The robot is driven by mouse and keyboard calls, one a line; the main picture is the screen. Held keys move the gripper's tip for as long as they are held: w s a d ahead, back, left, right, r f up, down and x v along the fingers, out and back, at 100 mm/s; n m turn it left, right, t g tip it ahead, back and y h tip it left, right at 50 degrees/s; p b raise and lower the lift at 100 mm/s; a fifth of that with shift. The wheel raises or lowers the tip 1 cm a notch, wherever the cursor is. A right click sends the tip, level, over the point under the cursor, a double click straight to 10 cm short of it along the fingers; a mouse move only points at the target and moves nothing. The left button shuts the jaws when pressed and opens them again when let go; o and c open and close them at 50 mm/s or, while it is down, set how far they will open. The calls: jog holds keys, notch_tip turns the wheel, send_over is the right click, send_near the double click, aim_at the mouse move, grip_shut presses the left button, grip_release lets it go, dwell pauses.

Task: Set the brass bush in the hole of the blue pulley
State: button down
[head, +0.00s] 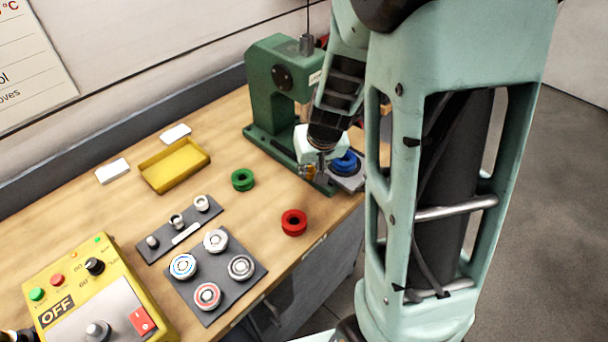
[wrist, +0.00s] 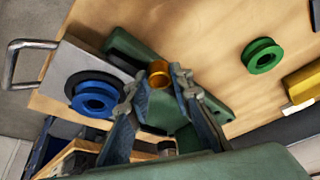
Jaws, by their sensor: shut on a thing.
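The brass bush (wrist: 159,72) is between the fingertips of my gripper (wrist: 157,86), which is shut on it. In the head view the bush (head: 306,172) shows as a small brass spot below my gripper (head: 317,169). The blue pulley (wrist: 94,98) lies on the grey plate (wrist: 88,56) at the foot of the green press, over a dark ring. In the head view the pulley (head: 345,162) is just right of my gripper and partly hidden by it. The bush is beside the pulley, apart from it.
The green press (head: 277,85) stands close behind my gripper. A green pulley (head: 243,180) and a red pulley (head: 294,222) lie on the bench. A yellow tray (head: 148,179), a dark rack with bearings (head: 255,272) and a yellow control box (head: 62,270) are further left.

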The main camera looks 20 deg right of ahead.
notch_tip(320, 180, up, 9)
jog(key=p, duration=0.3)
send_over(345, 161)
jog(key=shift+d, duration=0.1)
jog(key=shift+f, duration=0.35)
jog(key=shift+f+b, duration=2.1)
jog(key=shift+f, duration=0.5)
jog(key=shift+f+b, duration=0.45)
jog(key=shift+b, duration=0.1)
jog(key=c, duration=1.6)
grip_release()
